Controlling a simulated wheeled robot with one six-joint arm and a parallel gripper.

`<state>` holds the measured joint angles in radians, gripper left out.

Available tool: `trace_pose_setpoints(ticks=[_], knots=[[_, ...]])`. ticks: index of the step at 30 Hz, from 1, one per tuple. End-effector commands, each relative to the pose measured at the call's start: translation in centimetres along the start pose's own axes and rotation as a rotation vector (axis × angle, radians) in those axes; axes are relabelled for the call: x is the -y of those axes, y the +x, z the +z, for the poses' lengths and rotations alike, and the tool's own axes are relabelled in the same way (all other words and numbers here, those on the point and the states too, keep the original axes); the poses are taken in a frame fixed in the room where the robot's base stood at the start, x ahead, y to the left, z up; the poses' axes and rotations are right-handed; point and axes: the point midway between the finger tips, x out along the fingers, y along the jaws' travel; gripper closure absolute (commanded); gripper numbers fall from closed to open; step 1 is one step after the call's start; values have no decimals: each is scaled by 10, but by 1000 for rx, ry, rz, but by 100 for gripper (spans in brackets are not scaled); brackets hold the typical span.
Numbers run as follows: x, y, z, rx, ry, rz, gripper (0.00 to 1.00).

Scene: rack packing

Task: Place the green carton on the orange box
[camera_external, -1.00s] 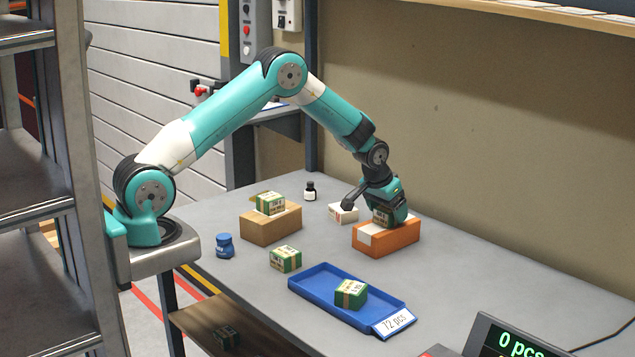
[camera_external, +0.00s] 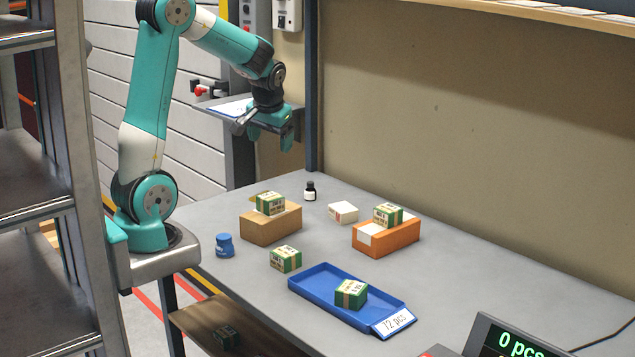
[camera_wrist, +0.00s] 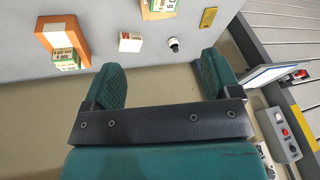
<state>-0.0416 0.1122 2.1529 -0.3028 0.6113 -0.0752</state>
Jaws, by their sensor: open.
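The orange box (camera_external: 388,241) stands on the table toward the back right. A green carton (camera_external: 388,214) rests upright on top of it. Both also show at the upper left of the wrist view, the orange box (camera_wrist: 72,35) with the green carton (camera_wrist: 66,59) on it. Other green cartons are on the brown box (camera_external: 270,203), on the bare table (camera_external: 286,259) and in the blue tray (camera_external: 351,293). My gripper (camera_external: 270,143) is open and empty, raised high beyond the table's back left, well away from the orange box. Its spread fingers (camera_wrist: 165,85) show in the wrist view.
A brown box (camera_external: 271,226), a white carton (camera_external: 343,212), a dark bottle (camera_external: 310,191) and a blue jar (camera_external: 225,246) stand on the table. The blue tray (camera_external: 305,292) lies in front. A metal shelf (camera_external: 75,180) stands at the left.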

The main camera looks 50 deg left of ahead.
Motion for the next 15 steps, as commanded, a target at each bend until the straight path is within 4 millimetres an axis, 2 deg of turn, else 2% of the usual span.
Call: trace_pose_setpoints(ticks=[1, 3, 6, 10, 15], knots=[[35, -11, 29, 22, -55, -40, 17], [72, -22, 69, 59, -118, -93, 17], [106, -31, 118, 106, -188, -147, 17], [126, -36, 156, 143, -240, -186, 17], [130, -37, 167, 155, -253, -196, 17]])
